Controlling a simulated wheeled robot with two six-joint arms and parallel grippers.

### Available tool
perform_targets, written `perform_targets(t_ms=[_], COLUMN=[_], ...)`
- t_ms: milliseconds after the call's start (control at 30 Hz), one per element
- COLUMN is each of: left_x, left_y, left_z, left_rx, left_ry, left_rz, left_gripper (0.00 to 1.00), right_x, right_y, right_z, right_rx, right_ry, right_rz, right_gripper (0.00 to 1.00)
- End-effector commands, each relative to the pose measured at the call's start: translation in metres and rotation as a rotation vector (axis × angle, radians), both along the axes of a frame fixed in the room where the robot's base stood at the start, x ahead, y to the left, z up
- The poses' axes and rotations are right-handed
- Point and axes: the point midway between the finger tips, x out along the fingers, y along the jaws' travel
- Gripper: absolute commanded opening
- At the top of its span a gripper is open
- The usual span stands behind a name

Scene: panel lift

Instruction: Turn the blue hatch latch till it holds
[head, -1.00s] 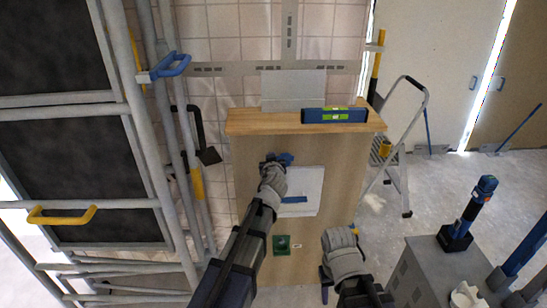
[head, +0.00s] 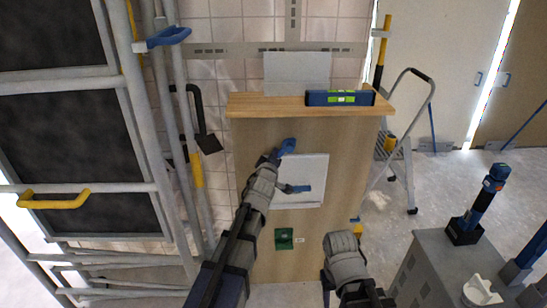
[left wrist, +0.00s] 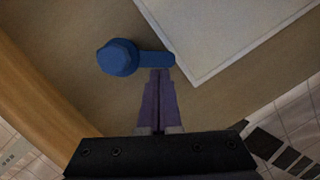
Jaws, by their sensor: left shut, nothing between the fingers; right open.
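The blue hatch latch (head: 288,145) is on the wooden panel just above the white hatch (head: 316,170). In the left wrist view its round hub (left wrist: 118,57) is at left and its short arm (left wrist: 155,58) extends right to the hatch's edge near a corner. In the head view that arm slants down and left, partly hidden by my gripper. My left gripper (left wrist: 160,75) is shut and empty, its fingertips against or very near the latch arm's side; contact is unclear. It also shows in the head view (head: 274,160). My right gripper (head: 342,238) is open, low in front of the panel.
A blue handle (head: 297,188) is on the hatch. A level (head: 340,97) lies on the wooden ledge (head: 270,108) above. A green fitting (head: 284,238) is below the hatch. Rails (head: 178,130) stand left, a stepladder (head: 405,150) right, and a grey cabinet (head: 425,265) lower right.

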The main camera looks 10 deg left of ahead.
Motion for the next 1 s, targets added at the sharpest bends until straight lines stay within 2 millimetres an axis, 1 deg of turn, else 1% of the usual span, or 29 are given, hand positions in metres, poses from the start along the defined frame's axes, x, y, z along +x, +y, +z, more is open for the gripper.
perform_targets(t_ms=[33, 100, 300, 1000], left_x=[-0.0001, 0.0000, 0.0002, 0.0003], left_y=[0.0000, -0.0004, -0.0011, -0.0014], left_z=[-0.0039, -0.0048, -0.0083, -0.0100], left_rx=[-0.029, -0.067, -0.065, -0.062], left_ry=[-0.007, -0.016, -0.018, -0.019], left_rz=[0.001, 0.001, 0.000, -0.001], left_gripper=[0.00, 0.00, 0.00, 0.00], right_x=[0.0000, 0.0000, 0.0000, 0.0000], right_y=[0.0000, 0.0000, 0.0000, 0.0000], right_z=[-0.0051, -0.0074, -0.0115, -0.0133], right_rx=[0.000, 0.000, 0.000, 0.000], right_ry=[0.000, 0.000, 0.000, 0.000], right_rz=[0.000, 0.000, 0.000, 0.000], right_gripper=[0.50, 0.50, 0.50, 0.50])
